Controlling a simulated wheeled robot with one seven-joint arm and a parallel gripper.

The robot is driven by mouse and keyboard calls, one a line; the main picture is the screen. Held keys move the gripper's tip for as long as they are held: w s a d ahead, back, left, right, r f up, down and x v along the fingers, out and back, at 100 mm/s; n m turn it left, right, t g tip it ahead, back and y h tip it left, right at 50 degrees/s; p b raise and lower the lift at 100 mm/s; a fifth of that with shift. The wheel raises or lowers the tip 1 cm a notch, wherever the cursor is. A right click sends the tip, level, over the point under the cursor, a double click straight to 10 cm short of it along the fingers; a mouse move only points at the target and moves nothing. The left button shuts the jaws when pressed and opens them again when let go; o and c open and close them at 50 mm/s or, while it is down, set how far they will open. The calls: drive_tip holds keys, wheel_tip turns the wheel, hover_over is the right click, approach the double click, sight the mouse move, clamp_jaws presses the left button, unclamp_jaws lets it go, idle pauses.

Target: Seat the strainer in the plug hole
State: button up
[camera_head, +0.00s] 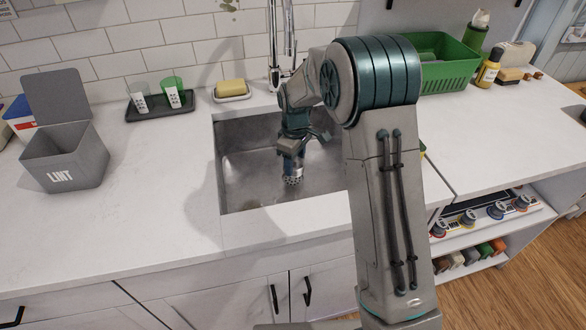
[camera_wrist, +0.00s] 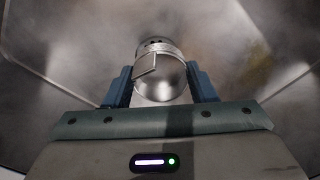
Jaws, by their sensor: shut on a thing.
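My gripper (camera_head: 292,165) reaches down into the steel sink (camera_head: 236,187) in the head view. In the wrist view, the blue fingers of my gripper (camera_wrist: 161,90) are shut on the strainer (camera_wrist: 160,78), a round, shiny metal piece with holes near its far end. In the head view, the lower part of the strainer (camera_head: 292,180) shows just below the fingertips, over the sink floor. The plug hole is hidden behind the strainer and my gripper. I cannot tell whether the strainer touches the sink floor.
The faucet (camera_head: 272,45) rises behind the sink, close to my arm. Left on the counter are a grey LINT bin (camera_head: 66,158), a dark tray (camera_head: 160,113) with cups and a soap dish (camera_head: 231,95). A green basket (camera_head: 448,72) stands at the back right. The front left counter is clear.

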sight(294, 163)
drive_tip(key=shift+w+a+f, duration=0.2)
drive_tip(key=shift+w+f, duration=0.1)
drive_tip(key=shift+w, duration=0.1)
drive_tip(key=shift+f, duration=1.95)
drive_tip(key=o, duration=1)
drive_tip(key=shift+o, duration=0.2)
drive_tip(key=shift+r, duration=0.15)
